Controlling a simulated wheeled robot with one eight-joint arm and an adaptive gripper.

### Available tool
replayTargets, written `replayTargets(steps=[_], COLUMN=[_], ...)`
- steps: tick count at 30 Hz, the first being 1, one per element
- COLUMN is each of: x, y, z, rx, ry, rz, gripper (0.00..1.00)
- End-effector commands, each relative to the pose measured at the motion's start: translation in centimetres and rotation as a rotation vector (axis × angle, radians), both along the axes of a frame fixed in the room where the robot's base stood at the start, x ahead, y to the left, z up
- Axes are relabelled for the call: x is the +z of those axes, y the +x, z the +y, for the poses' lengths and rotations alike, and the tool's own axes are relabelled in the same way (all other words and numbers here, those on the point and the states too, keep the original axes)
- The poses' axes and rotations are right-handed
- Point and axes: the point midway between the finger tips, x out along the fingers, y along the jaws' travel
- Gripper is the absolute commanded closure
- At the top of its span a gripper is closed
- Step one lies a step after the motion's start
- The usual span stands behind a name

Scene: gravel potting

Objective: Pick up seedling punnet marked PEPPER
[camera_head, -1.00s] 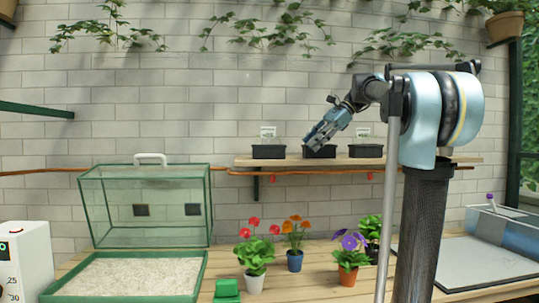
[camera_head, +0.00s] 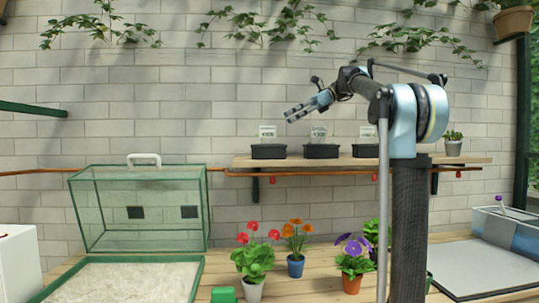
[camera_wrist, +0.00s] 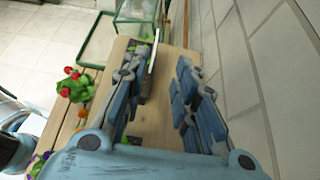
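Three black seedling punnets stand in a row on the wall shelf in the head view: a left one (camera_head: 268,151), a middle one (camera_head: 321,151) and a right one (camera_head: 366,150). Each has a small pale label standing up at its back; the lettering is too small to read, so I cannot tell which is PEPPER. My gripper (camera_head: 300,111) is above the shelf, over the space between the left and middle punnets, pointing left and slightly down. In the wrist view my gripper (camera_wrist: 160,95) has its fingers spread and empty, with a label edge-on near the left finger.
The wooden shelf (camera_head: 400,161) runs along the brick wall, with a small potted plant (camera_head: 453,145) at its right. Below are a green-framed glass case (camera_head: 140,205), a gravel tray (camera_head: 120,282) and several potted flowers. Wall is close on the right in the wrist view.

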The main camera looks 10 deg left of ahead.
Motion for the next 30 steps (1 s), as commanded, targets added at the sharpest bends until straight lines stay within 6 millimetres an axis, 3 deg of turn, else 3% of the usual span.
replayTargets(steps=[9, 19, 30], x=[-2.4, -3.1, -5.0], y=[-1.3, -1.8, -3.2], z=[4.4, 5.9, 9.6], rx=[0.004, 0.003, 0.004], ry=[0.000, 0.000, 0.000], rz=[0.000, -0.002, -0.001], gripper=[0.73, 0.73, 0.73])
